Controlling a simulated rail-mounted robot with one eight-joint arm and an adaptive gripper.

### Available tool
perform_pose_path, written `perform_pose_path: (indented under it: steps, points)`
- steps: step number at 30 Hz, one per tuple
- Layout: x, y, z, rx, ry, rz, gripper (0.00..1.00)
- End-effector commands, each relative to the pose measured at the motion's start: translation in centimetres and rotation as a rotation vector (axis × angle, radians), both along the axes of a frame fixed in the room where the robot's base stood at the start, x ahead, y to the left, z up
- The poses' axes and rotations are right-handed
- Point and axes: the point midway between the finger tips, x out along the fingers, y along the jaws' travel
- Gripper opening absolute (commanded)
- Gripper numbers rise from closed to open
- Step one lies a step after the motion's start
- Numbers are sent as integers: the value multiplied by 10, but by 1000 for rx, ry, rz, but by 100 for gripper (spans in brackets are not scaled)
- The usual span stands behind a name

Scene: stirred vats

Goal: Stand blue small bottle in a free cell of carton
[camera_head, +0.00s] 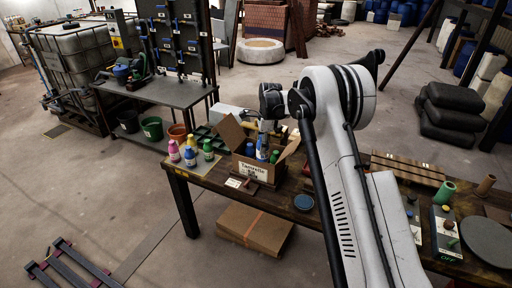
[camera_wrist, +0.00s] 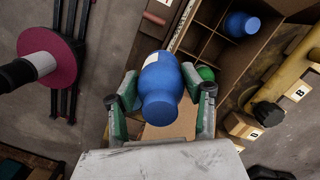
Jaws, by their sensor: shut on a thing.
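My gripper (camera_wrist: 161,98) is shut on the blue small bottle (camera_wrist: 160,85), with one green-padded finger on each side of it. In the wrist view the bottle overlaps the near-left edge of the open carton (camera_wrist: 187,29). I cannot tell its height above the cells. The carton has thin dividers. Another blue bottle (camera_wrist: 240,23) stands in a cell, and a green bottle (camera_wrist: 205,73) shows partly behind the right finger. Several cells look empty. In the head view the carton (camera_head: 235,134) stands on the table with flaps spread, and the held bottle (camera_head: 261,150) shows at its opening.
Pink (camera_head: 174,151), yellow (camera_head: 192,142) and green (camera_head: 208,149) topped bottles stand left of the carton. In the wrist view a yellow pipe-like object (camera_wrist: 283,78) runs right of the carton.

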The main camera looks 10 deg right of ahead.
Motion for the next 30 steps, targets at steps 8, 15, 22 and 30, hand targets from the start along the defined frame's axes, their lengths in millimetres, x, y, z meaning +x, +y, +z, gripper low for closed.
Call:
perform_pose_path:
  steps: [8, 15, 22, 30]
  points:
    - [22, -27, 2, 0, 0, -1, 8]
    - [34, -41, 1, 0, 0, 0, 8]
    - [37, -44, 0, 0, 0, 0, 8]
    - [37, -44, 0, 0, 0, 0, 8]
